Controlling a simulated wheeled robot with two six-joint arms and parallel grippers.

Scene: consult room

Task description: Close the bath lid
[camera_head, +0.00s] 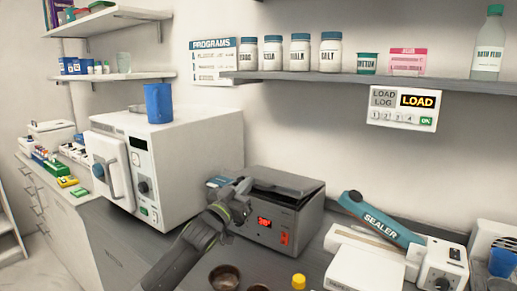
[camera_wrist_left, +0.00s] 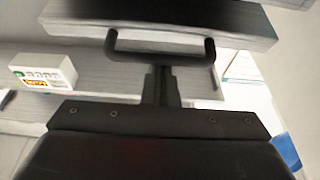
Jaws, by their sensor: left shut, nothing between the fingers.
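The bath (camera_head: 307,212) is a grey box with a red display on its front, standing on the counter right of the white autoclave-like machine. Its dark lid (camera_head: 288,181) shows on top; how far it is raised is hard to tell. My left gripper (camera_head: 242,190) is shut and empty at the bath's front left top edge. In the left wrist view the closed fingers (camera_wrist_left: 160,82) point at a dark bar handle (camera_wrist_left: 160,57) on a dark slab that looks like the lid (camera_wrist_left: 165,20). I cannot tell whether they touch. My right gripper is not in view.
The white machine (camera_head: 190,150) with a blue cup (camera_head: 158,103) on it stands close left. A blue-armed sealer (camera_head: 380,220) and white boxes are to the right. Brown bowls (camera_head: 224,277) and a yellow-capped bottle (camera_head: 298,281) stand in front. A shelf (camera_head: 330,78) runs above.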

